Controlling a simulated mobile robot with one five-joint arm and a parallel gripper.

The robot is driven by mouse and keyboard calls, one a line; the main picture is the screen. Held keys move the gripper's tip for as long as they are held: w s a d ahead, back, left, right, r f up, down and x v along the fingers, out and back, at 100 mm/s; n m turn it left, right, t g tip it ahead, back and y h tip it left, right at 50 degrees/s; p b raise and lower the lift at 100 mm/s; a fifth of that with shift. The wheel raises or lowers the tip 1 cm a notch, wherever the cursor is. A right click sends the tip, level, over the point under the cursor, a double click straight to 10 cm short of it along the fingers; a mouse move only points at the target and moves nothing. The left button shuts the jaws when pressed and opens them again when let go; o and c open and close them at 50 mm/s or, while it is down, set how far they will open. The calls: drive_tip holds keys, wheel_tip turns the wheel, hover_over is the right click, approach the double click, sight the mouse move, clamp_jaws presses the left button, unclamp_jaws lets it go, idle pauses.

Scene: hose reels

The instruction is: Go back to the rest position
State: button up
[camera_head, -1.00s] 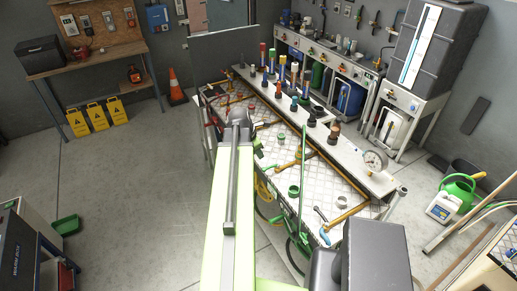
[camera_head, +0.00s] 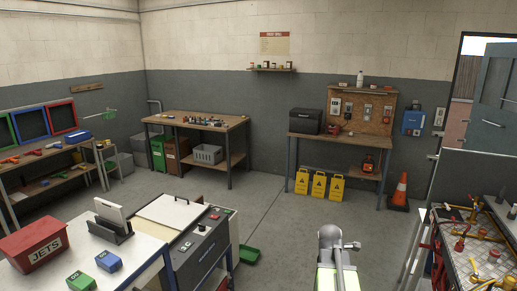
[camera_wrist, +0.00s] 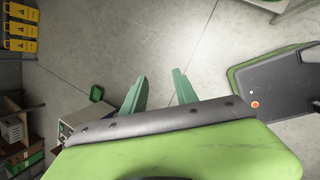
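My gripper (camera_wrist: 160,76) shows in the wrist view. Its two green fingers stand apart, with only bare floor visible between them. It holds nothing that I can see. In the head view my arm (camera_head: 336,262) is at the bottom, right of centre, over the floor; the fingers do not show there.
The workbench with brass pipes (camera_head: 480,262) is at the right. A control cabinet (camera_head: 205,243) and a red JETS box (camera_head: 34,244) are at the lower left. A traffic cone (camera_head: 400,190) and yellow signs (camera_head: 319,186) stand at the back. The middle floor is clear.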

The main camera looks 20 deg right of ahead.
drive_tip(key=w+a+f+m+y+b, duration=0.1)
drive_tip(key=w+a+f+b, duration=0.2)
drive_tip(key=a, duration=1.1)
drive_tip(key=w+a+f+y+b, duration=0.1)
drive_tip(key=w+a+f, duration=0.3)
drive_tip(key=a, duration=0.9)
drive_tip(key=s+a+m+y, duration=0.1)
drive_tip(key=s+a+m, duration=0.1)
drive_tip(key=a+m, duration=0.4)
drive_tip(key=s+a+m+g+y, duration=0.1)
drive_tip(key=s+a+m, duration=0.1)
drive_tip(key=a+m, duration=0.4)
drive_tip(key=shift+s+a+f+m+g+b, duration=0.15)
drive_tip(key=shift+s+f+m+g+b, duration=0.25)
drive_tip(key=shift+m, duration=0.8)
